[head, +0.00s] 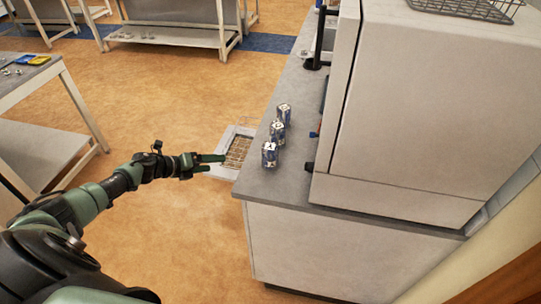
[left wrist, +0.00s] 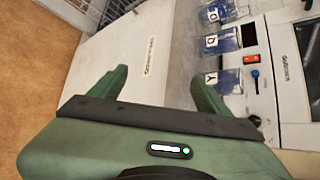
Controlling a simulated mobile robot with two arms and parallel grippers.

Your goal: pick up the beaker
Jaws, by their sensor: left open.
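Three clear beakers with blue markings and white letter labels stand in a row near the left edge of the grey counter: the near beaker (head: 269,155), the middle beaker (head: 277,132) and the far beaker (head: 284,113). In the left wrist view they line the upper right, the lowest one (left wrist: 224,80) closest to my right-hand finger. My left gripper (head: 210,164) is open and empty, left of the counter edge and apart from the near beaker. Its two spread fingers show in the left wrist view (left wrist: 160,84). My right gripper is not in view.
A large white cabinet-like machine (head: 420,110) stands right of the beakers on the counter (head: 278,182). A pale gridded object (head: 218,170) lies left of the counter. Another table (head: 30,80) stands left; open floor lies between.

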